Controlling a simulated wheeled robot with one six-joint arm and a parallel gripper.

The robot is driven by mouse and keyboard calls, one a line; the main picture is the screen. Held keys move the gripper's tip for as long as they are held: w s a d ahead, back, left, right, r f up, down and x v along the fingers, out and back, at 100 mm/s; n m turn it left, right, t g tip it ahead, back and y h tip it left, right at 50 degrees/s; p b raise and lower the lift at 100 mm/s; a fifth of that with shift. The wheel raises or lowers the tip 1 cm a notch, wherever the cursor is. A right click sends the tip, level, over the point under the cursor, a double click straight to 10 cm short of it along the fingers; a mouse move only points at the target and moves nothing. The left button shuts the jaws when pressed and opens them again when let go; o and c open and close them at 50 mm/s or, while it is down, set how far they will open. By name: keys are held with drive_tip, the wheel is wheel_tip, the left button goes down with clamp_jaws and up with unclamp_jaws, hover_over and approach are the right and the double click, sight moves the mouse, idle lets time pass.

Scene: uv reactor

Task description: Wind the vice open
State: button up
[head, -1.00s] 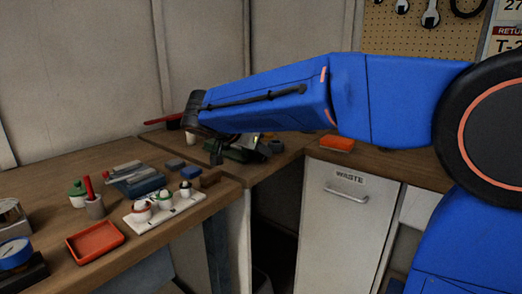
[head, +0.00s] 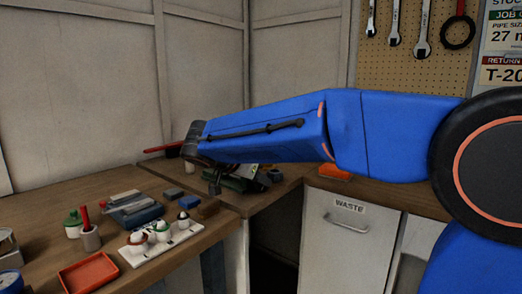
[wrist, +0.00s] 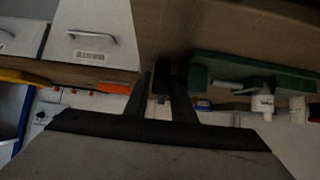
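The green vice (head: 238,184) sits at the back corner of the bench in the head view, largely hidden behind my arm. In the wrist view, its green body (wrist: 250,68) is at the upper right, with a rounded green end near my right fingertip. My gripper (wrist: 161,85) points at the vice's end, its two dark fingers apart. A small dark piece shows between the fingertips. The view is too dark to tell whether the fingers touch it or whether it is the vice's handle. In the head view, the gripper is mostly hidden behind the arm's end.
A red tray (head: 89,272), a white rack with small pots (head: 160,240), a green-lidded jar (head: 73,226) and grey blocks (head: 133,205) stand on the left bench. An orange tray (head: 334,172) lies right of the vice, above the waste cabinet (head: 345,240).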

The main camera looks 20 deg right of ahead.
drive_tip(key=g+y, duration=0.1)
drive_tip(key=y, duration=0.1)
drive_tip(key=g+y, duration=0.1)
drive_tip(key=shift+w+d+r+g+y, duration=0.2)
drive_tip(key=shift+w+d+g+y, duration=0.05)
drive_tip(key=shift+d+g+y, duration=0.1)
drive_tip(key=g+y, duration=0.2)
drive_tip(key=y, duration=0.1)
drive_tip(key=g+y, duration=0.1)
drive_tip(key=y, duration=0.1)
drive_tip(key=shift+w+d+f+g, duration=0.15)
drive_tip(key=shift+w+d+g, duration=0.15)
drive_tip(key=shift+d, duration=0.1)
wheel_tip(320, 180, up, 17)
drive_tip(key=shift+r, duration=0.2)
drive_tip(key=shift+a, duration=0.1)
idle(0.3)
drive_tip(key=f, duration=1.6)
drive_tip(key=shift+s+a+f, duration=0.3)
drive_tip(key=shift+s+a, duration=0.05)
drive_tip(key=shift+a, duration=0.05)
